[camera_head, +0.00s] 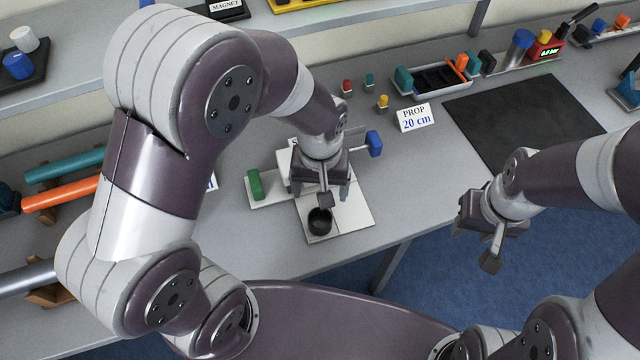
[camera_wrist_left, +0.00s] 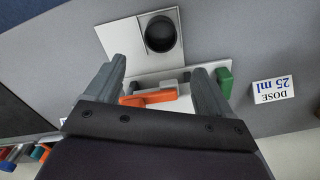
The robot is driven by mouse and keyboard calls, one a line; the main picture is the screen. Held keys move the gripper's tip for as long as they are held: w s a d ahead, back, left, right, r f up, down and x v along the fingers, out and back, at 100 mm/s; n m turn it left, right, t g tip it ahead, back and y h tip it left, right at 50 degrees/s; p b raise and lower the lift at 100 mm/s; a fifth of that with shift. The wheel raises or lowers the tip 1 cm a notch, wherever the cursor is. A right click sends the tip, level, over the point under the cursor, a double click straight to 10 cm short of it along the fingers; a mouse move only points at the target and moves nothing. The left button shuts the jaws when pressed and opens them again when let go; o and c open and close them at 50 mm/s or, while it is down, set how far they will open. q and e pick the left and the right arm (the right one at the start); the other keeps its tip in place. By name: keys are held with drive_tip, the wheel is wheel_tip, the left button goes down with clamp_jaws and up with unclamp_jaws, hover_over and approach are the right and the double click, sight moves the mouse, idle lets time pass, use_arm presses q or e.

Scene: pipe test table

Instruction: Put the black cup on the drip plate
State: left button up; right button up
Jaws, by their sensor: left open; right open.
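The black cup (camera_head: 319,222) stands upright on the white drip plate (camera_head: 352,217) in front of the test fixture. In the left wrist view the cup (camera_wrist_left: 160,34) sits on the plate (camera_wrist_left: 118,38) toward its right side, its dark inside facing the camera. My left gripper (camera_head: 323,195) hangs above the fixture, just behind the cup in the head view. Its two fingers (camera_wrist_left: 158,82) are apart with the cup beyond their tips, not between them. My right gripper (camera_head: 478,248) is open and empty, in the air past the table's front edge.
The fixture has a green block (camera_head: 255,184), a blue knob (camera_head: 374,143) and an orange lever (camera_wrist_left: 147,98). A "PROP 20 cm" card (camera_head: 416,118), black mat (camera_head: 522,118) and tray (camera_head: 433,78) lie to the right. Teal and orange pipes (camera_head: 62,193) lie left.

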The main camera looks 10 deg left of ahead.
use_arm(q)
drive_tip(key=s+a+r+m+t, duration=0.1)
drive_tip(key=s+a+r, duration=0.3)
drive_tip(key=a, duration=0.4)
drive_tip(key=shift+a+m, duration=0.4)
drive_tip(key=shift+m, duration=0.1)
drive_tip(key=shift+d, duration=0.1)
